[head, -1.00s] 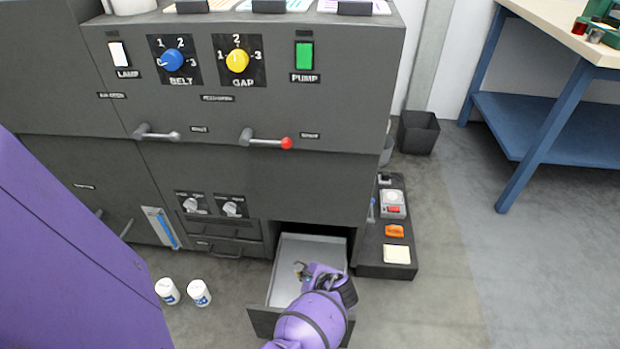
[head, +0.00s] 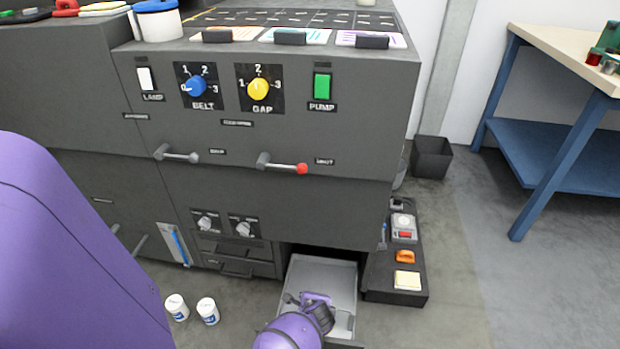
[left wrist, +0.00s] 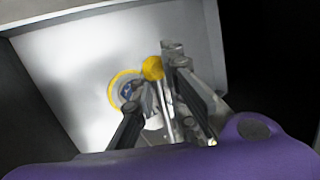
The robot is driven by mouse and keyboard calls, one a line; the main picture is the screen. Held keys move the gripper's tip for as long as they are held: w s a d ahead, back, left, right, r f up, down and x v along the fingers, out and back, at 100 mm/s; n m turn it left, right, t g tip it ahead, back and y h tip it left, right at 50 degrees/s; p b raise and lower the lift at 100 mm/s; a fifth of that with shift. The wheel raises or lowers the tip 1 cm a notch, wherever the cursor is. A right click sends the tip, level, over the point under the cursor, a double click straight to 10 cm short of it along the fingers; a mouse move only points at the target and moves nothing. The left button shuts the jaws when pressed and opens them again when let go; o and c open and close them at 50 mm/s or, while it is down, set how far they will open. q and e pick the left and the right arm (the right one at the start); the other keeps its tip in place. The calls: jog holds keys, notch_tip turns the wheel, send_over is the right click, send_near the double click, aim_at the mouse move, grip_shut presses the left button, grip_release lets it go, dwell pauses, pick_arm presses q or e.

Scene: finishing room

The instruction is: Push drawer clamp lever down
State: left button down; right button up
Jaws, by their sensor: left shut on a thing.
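The open drawer (head: 340,275) is low in the cabinet in the head view, with a pale grey inside. My left gripper (head: 314,304) is down inside it. The left wrist view shows the gripper's two dark fingers (left wrist: 160,108) on either side of a thin metal lever (left wrist: 166,100) with a yellow knob (left wrist: 152,67). The left gripper is shut on this lever. A yellow ring (left wrist: 113,92) lies around a round part beside the knob. The fingers partly hide the lever's lower end. My right gripper is in neither view.
The dark cabinet front (head: 330,210) rises above the drawer, with a grey-ended lever (head: 178,154) and a red-knobbed lever (head: 284,164). Two white jars (head: 192,309) stand on the floor to the left. A low black shelf (head: 385,285) with small items is close on the right.

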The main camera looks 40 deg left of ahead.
pick_arm(q)
jog(key=shift+s+a+f, duration=0.1)
jog(key=shift+s, duration=0.15)
jog(key=c, duration=1.8)
grip_release()
jog(key=shift+c, duration=0.2)
jog(key=shift+o, duration=0.5)
jog(key=shift+w, duration=0.1)
jog(key=v, duration=1.2)
jog(key=shift+w, duration=0.1)
